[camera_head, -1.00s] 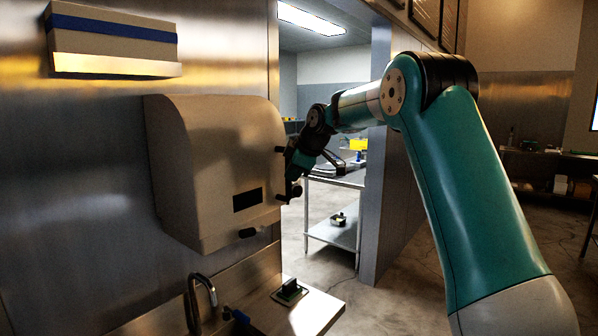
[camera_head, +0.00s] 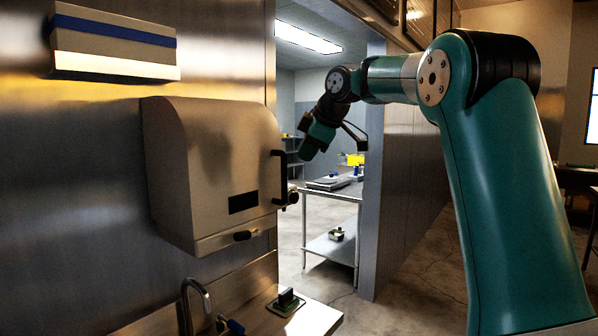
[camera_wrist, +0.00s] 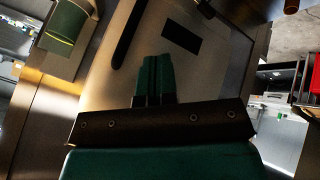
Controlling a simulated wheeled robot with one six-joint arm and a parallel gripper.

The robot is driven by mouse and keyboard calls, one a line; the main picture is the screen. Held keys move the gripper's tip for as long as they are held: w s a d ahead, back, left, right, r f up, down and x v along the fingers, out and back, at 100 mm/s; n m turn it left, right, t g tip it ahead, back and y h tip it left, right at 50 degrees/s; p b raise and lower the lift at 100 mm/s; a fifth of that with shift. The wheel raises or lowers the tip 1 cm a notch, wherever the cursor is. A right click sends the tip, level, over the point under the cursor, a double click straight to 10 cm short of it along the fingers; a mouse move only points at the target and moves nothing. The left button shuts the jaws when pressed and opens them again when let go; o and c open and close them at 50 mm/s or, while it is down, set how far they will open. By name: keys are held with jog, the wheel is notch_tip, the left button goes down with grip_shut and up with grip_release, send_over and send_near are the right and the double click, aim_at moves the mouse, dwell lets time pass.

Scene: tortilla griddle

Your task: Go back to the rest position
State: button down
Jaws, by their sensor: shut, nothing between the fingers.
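My gripper (camera_head: 306,150) is up in the air at the right side of the wall-mounted steel dispenser box (camera_head: 215,160), near the box's dark vertical handle. In the head view the fingertips are small and dark. In the wrist view my gripper (camera_wrist: 155,62) shows its two teal fingers pressed together with nothing between them. The pale face of the box (camera_wrist: 120,80) lies behind the fingers there, with its dark handle (camera_wrist: 131,32) and dark panel (camera_wrist: 181,33). A gap between fingers and box shows in the head view, though its depth is hard to tell.
A tap (camera_head: 196,300) and a small green-and-black item (camera_head: 286,302) are on the counter below. A striped box (camera_head: 115,45) is high on the wall. A steel table (camera_head: 332,200) stands beyond the doorway. The doorway floor is clear.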

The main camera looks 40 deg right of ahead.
jog(key=s+a+f+m+g+y+b, duration=0.1)
jog(key=s+a+f, duration=0.35)
jog(key=a, duration=0.55)
jog(key=s+a+f+m+g+y+b, duration=0.1)
jog(key=s+a+f+g+y, duration=0.1)
jog(key=s+a+f, duration=0.5)
jog(key=s+a+f+g, duration=0.1)
jog(key=s+a+f, duration=0.2)
jog(key=s, duration=0.4)
jog(key=s+a+f+m+g+b, duration=0.1)
jog(key=s+a+f, duration=0.3)
jog(key=s, duration=0.4)
jog(key=s+a+f+m+g, duration=0.1)
jog(key=s+a+f+g, duration=0.1)
jog(key=s+a+f, duration=0.2)
jog(key=s+a, duration=0.1)
jog(key=s, duration=0.2)
jog(key=shift+s+f, duration=0.15)
jog(key=shift+f, duration=0.1)
